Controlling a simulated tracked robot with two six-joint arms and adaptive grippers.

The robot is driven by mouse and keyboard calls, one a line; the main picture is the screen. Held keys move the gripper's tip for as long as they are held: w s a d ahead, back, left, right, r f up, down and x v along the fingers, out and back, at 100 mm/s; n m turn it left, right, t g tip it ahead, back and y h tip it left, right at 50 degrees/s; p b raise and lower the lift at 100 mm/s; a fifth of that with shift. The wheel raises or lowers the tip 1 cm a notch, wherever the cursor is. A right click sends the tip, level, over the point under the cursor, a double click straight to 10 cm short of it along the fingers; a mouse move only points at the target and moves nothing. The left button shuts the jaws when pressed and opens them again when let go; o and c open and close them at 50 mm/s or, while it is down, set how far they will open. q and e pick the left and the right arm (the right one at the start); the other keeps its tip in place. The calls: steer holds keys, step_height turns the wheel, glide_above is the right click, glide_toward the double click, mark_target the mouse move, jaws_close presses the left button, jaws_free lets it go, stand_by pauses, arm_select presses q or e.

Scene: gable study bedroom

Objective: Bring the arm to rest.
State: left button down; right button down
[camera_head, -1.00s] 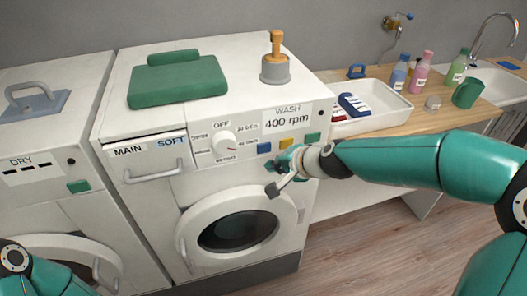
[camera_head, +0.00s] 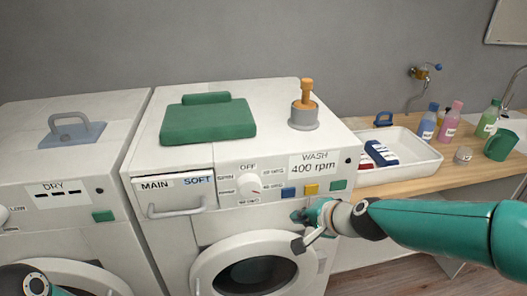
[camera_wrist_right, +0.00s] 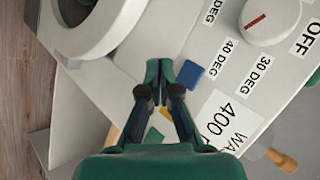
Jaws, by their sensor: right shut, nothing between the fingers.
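My right gripper (camera_head: 298,230) is shut and empty, in front of the washer (camera_head: 170,245) just below its coloured buttons. In the right wrist view the closed fingertips (camera_wrist_right: 159,72) are near the blue button (camera_wrist_right: 190,74); I cannot tell whether they touch the panel. The yellow button (camera_wrist_right: 153,136) is partly hidden behind the fingers. My right arm (camera_head: 425,232) reaches in from the right. Part of my left arm (camera_head: 35,287) shows at the bottom left corner, but its gripper is out of the picture.
The washer door (camera_head: 255,272) lies below the gripper, the dial (camera_head: 249,186) above left. The dryer (camera_head: 60,180) stands left. On the counter right are a white tray (camera_head: 425,158), several bottles and a green mug (camera_head: 500,145). A green folded cloth (camera_head: 208,120) lies on the washer.

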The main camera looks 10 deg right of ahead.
steer(key=s+a+f+g, duration=0.1)
steer(key=s+f+g, duration=0.25)
steer(key=f, duration=0.75)
steer(key=s+f+g, duration=0.2)
steer(key=s+f, duration=0.3)
steer(key=f, duration=0.6)
steer(key=s+a+f+n+g, duration=0.2)
steer(key=s+f+n, duration=0.6)
steer(key=s+f, duration=0.4)
steer(key=s+a, duration=0.1)
steer(key=s, duration=0.3)
steer(key=shift+a+n+g, duration=0.3)
steer(key=shift+a+g, duration=0.05)
steer(key=shift+a, duration=0.05)
steer(key=shift+f, duration=0.1)
